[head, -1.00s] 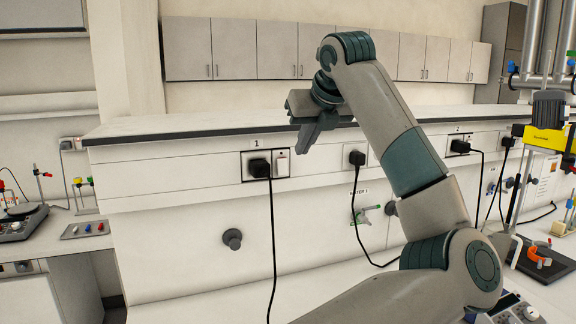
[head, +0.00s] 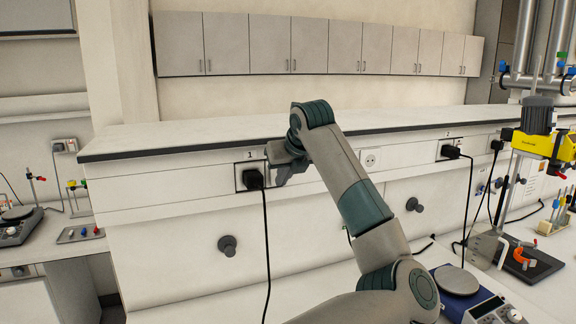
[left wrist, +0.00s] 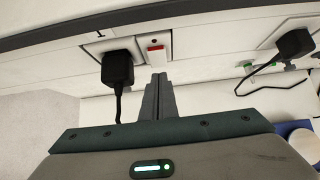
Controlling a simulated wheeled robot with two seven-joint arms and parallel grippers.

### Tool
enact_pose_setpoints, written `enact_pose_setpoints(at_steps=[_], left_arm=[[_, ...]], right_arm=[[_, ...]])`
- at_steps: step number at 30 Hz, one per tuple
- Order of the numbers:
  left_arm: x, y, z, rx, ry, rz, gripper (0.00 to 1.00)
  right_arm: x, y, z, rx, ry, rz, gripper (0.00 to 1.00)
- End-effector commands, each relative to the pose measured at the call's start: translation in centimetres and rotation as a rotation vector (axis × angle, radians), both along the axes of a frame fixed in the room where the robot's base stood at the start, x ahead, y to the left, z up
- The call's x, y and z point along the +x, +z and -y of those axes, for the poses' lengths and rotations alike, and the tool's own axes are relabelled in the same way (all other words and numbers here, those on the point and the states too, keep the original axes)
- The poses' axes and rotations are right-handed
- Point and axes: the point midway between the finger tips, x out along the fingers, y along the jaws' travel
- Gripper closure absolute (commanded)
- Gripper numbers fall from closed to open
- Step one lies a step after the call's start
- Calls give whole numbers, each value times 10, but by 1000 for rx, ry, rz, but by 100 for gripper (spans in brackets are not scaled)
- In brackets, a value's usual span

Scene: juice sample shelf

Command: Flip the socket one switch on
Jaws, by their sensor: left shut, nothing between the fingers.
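Socket one (head: 241,179) is on the white wall panel under the "1" label, with a black plug (head: 253,179) in its left part. In the left wrist view the plug (left wrist: 117,68) shows beside the white switch (left wrist: 156,56), which has a red mark near its top. My left gripper (head: 279,179) is at the right side of socket one and hides the switch in the head view. In the left wrist view its shut, empty fingers (left wrist: 158,79) point at the switch's lower end. I cannot tell whether they touch it. My right gripper is not in view.
The plug's black cable (head: 266,255) hangs down the panel. A ledge (head: 200,140) juts out above the sockets. A dark round knob (head: 228,245) sticks out below. Another black plug (left wrist: 295,42) is to the right. Lab equipment, including a hotplate (head: 460,281), stands on the right.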

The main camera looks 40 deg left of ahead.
Motion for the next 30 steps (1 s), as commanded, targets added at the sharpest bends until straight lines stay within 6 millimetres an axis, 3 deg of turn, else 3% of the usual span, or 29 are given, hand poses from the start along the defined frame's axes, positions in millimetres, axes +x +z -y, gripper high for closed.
enact_pose_setpoints(at_steps=[8,30], left_arm=[[8,-3,-16,0,-1,-2,100],[10,-4,-24,11,-1,4,100]], right_arm=[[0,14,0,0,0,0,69],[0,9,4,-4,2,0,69]])
